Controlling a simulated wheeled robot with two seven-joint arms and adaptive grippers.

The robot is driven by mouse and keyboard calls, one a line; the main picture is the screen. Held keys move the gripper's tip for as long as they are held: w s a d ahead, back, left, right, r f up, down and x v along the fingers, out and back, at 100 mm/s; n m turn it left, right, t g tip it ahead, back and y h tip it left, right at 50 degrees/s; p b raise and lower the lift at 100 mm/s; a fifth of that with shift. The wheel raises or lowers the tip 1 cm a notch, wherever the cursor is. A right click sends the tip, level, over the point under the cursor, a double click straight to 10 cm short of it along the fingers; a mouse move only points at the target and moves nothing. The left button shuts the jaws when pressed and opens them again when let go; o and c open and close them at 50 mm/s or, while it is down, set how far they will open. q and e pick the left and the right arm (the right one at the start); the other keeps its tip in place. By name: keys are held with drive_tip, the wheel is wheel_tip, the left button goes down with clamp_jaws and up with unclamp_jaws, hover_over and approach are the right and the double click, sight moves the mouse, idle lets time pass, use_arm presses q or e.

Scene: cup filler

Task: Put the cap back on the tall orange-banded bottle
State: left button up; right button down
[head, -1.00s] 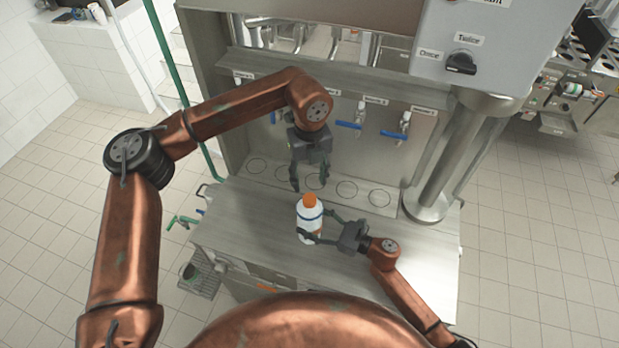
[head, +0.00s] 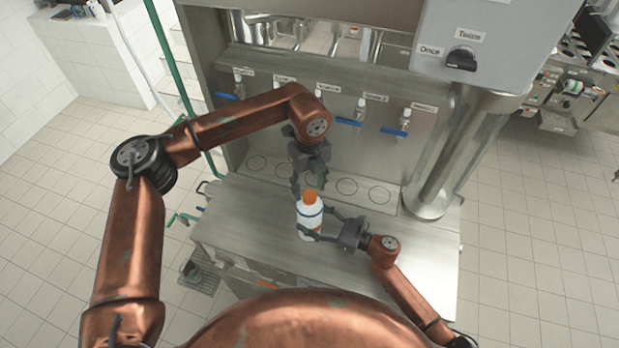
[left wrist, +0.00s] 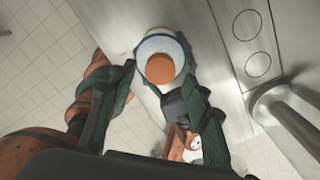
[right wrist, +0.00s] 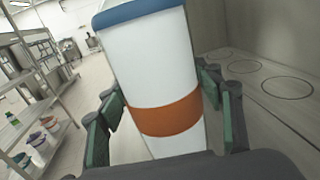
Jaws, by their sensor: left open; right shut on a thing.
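The tall white bottle (head: 310,222) stands upright on the steel counter, with a blue band near its top and an orange band (right wrist: 167,117) lower down. An orange cap (head: 309,196) sits on its top, and from above the cap (left wrist: 160,69) looks centred on the neck. I cannot tell whether it is tight. My right gripper (head: 316,225) is shut around the bottle's body from the right, with its pads on both sides in the right wrist view (right wrist: 160,88). My left gripper (head: 309,190) is open, pointing down, just above and behind the cap.
The steel counter (head: 250,222) has a row of ringed spots (head: 346,187) behind the bottle. Blue-handled taps (head: 395,132) hang on the back panel above them. A thick steel column (head: 440,165) stands at the right. The counter is clear left of the bottle.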

sight(310, 195)
use_arm(q)
drive_tip(key=shift+f, duration=1.5)
drive_tip(key=shift+c, duration=0.5)
drive_tip(key=c, duration=1.1)
drive_tip(key=m, duration=0.3)
drive_tip(key=shift+m, duration=0.4)
clamp_jaws()
drive_tip(key=m, duration=0.9)
drive_tip(key=shift+m, duration=0.3)
drive_tip(key=m, duration=0.5)
drive_tip(key=shift+m, duration=0.4)
drive_tip(key=m, duration=0.6)
drive_tip(key=o, duration=1.3)
unclamp_jaws()
